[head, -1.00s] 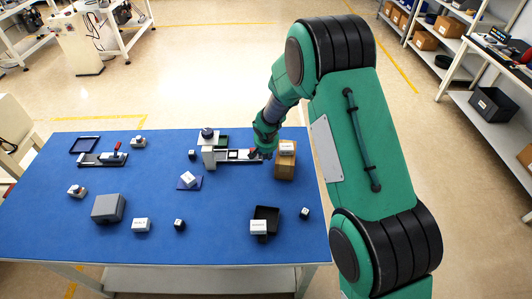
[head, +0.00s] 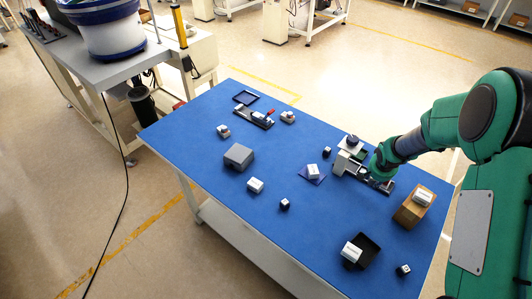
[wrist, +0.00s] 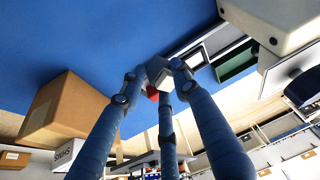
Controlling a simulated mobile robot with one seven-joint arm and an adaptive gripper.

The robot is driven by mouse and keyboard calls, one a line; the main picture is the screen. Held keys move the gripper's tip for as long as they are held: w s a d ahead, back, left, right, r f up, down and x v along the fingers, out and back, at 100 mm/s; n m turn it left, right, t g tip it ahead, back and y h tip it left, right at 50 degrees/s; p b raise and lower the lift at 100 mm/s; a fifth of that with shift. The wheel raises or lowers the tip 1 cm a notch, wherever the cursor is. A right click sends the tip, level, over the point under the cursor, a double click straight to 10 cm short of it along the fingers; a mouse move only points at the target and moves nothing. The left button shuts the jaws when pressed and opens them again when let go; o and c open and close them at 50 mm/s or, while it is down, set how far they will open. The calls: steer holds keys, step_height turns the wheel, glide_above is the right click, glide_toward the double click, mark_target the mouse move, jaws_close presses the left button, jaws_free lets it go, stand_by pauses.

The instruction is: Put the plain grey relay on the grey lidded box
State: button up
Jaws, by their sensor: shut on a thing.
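The grey lidded box (head: 238,156) stands on the left part of the blue table in the head view, with nothing on its lid. My gripper (head: 380,172) is at the right part of the table, beside a fixture with a rail, well away from that box. In the wrist view its fingers (wrist: 159,76) close around a small plain grey block (wrist: 157,70), seemingly the grey relay. The fingertips hide part of it. In the head view my gripper hides the block, and I cannot tell whether it touches the fixture.
A brown box with a white labelled block (head: 422,198) stands right of my gripper. The fixture (head: 345,162) is close on its left. A white block on a blue pad (head: 313,171), a black tray (head: 368,250) and several small blocks are scattered about. Bare blue table lies between them.

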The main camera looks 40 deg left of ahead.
steer(key=s+a+r+n+y, duration=0.1)
steer(key=s+a, duration=0.3)
steer(key=a, duration=0.3)
steer(key=s+a+r+n+g, duration=0.1)
steer(key=s+a+n, duration=0.15)
steer(key=a, duration=0.55)
steer(key=s+a+n+y, duration=0.1)
steer(key=s+a, duration=0.4)
steer(key=a, duration=0.2)
steer(key=s+a+r+n+g+y, duration=0.1)
steer(key=s+a+r+n, duration=0.2)
steer(key=s+a, duration=1.6)
steer(key=shift+s+a+r+n+g+b, duration=0.2)
steer(key=shift+s+a+n+g+b, duration=0.2)
steer(key=shift+a+n, duration=0.3)
steer(key=shift+w, duration=0.1)
steer(key=b, duration=0.1)
glide_toward(237, 152)
steer(key=shift+w+a+f, duration=0.4)
steer(key=shift+a+f, duration=0.05)
steer(key=shift+a, duration=0.1)
steer(key=shift+f, duration=0.1)
steer(key=shift+f+b, duration=0.6)
steer(key=shift+f, duration=1.05)
